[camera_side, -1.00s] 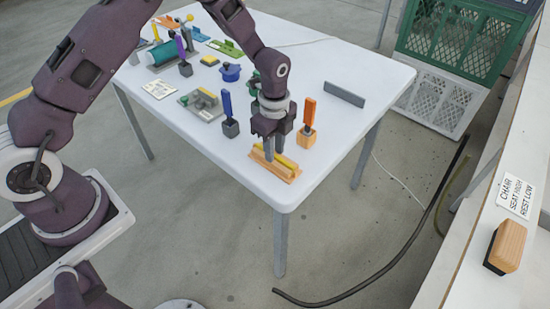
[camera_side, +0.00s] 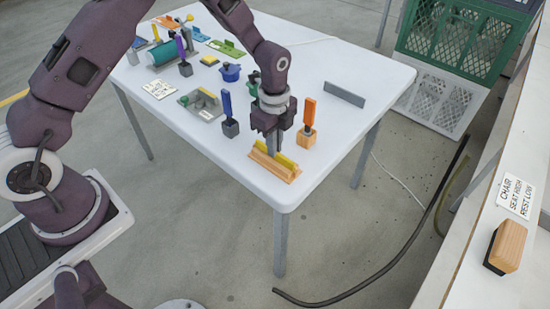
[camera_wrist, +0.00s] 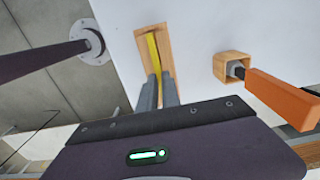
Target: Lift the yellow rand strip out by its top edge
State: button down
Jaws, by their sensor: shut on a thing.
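The yellow rand strip (camera_side: 287,162) stands on edge in a slotted wooden block (camera_side: 286,175) near the table's front corner. My gripper (camera_side: 273,153) points down over the block, with its fingers shut on the strip's upper edge near the middle. Strip shows on both sides of the fingers. In the wrist view, the strip (camera_wrist: 152,47) runs lengthwise along the wooden block (camera_wrist: 167,42), and the grey fingertips (camera_wrist: 158,76) close around its near part. The strip's lower edge is hidden in the block.
An orange-handled tool in a wooden base (camera_side: 307,136) stands close to the right of my gripper. A blue-handled tool in a dark base (camera_side: 229,128) stands to the left. A grey upright plate (camera_side: 344,95) is farther back. The table (camera_side: 345,130) is bare toward the right edge.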

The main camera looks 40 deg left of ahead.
jog(key=shift+r, duration=2.35)
